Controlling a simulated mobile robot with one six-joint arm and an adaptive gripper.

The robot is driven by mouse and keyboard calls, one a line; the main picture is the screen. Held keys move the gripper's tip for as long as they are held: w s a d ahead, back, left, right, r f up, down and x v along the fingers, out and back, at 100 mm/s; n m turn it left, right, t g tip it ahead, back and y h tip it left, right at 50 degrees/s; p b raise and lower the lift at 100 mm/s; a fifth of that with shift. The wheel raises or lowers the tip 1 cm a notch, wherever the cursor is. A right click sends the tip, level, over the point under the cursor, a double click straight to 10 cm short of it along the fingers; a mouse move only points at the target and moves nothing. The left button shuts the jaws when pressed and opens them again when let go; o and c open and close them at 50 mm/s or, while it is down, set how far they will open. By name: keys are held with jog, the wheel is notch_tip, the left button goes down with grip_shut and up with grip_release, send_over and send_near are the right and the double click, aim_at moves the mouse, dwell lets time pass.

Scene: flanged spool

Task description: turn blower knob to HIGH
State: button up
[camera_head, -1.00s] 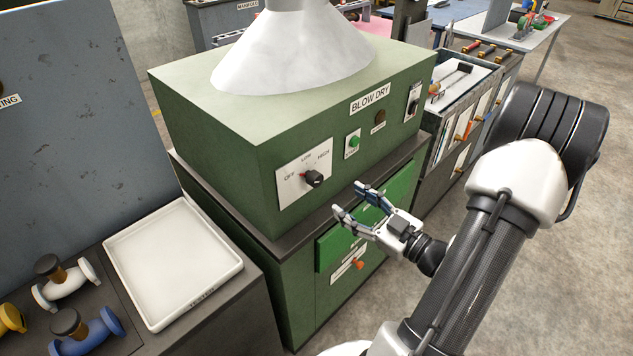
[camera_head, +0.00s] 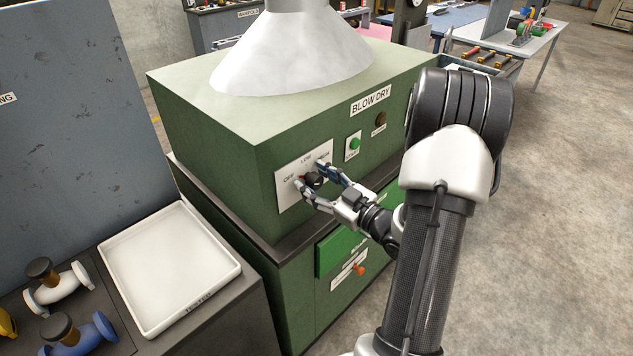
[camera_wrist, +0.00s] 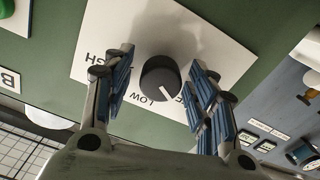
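The black blower knob (camera_head: 313,180) is on a white plate (camera_head: 288,199) on the front of the green BLOW DRY box (camera_head: 217,172). The plate is marked OFF, LOW and HIGH. In the wrist view the knob (camera_wrist: 158,77) is in the middle, its white pointer line slanting down and right, between LOW and the partly hidden OFF. My gripper (camera_head: 309,175) is open at the plate, with one finger on each side of the knob. In the wrist view my gripper (camera_wrist: 160,88) shows a gap between each finger and the knob. The fingers partly cover OFF and HIGH.
A green button (camera_head: 354,143) and a dark round fitting (camera_head: 380,119) are right of the plate. Below are a green panel and an orange knob (camera_head: 359,269). A white tray (camera_head: 126,287) and pipe fittings (camera_head: 58,289) are at left. Open floor lies at right.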

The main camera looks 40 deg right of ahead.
jog(key=c, duration=1)
jog(key=shift+c, duration=0.2)
jog(key=shift+m, duration=0.3)
jog(key=m+p, duration=0.3)
jog(key=m, duration=0.1)
jog(key=shift+r+m+p, duration=0.1)
jog(key=shift+m+p, duration=0.2)
jog(key=shift+p, duration=0.1)
jog(key=m+p, duration=0.3)
jog(key=m, duration=0.2)
jog(key=shift+d+p, duration=0.1)
jog(key=shift+p, duration=0.3)
jog(key=m+p, duration=0.4)
jog(key=m, duration=0.3)
jog(key=shift+m+p, duration=0.3)
jog(key=shift+p, duration=0.05)
jog(key=m+p, duration=0.1)
jog(key=m, duration=0.1)
jog(key=m+p, duration=0.1)
jog(key=m, duration=0.1)
jog(key=m+p, duration=0.1)
jog(key=shift+f+m, duration=0.3)
jog(key=shift+m, duration=0.4)
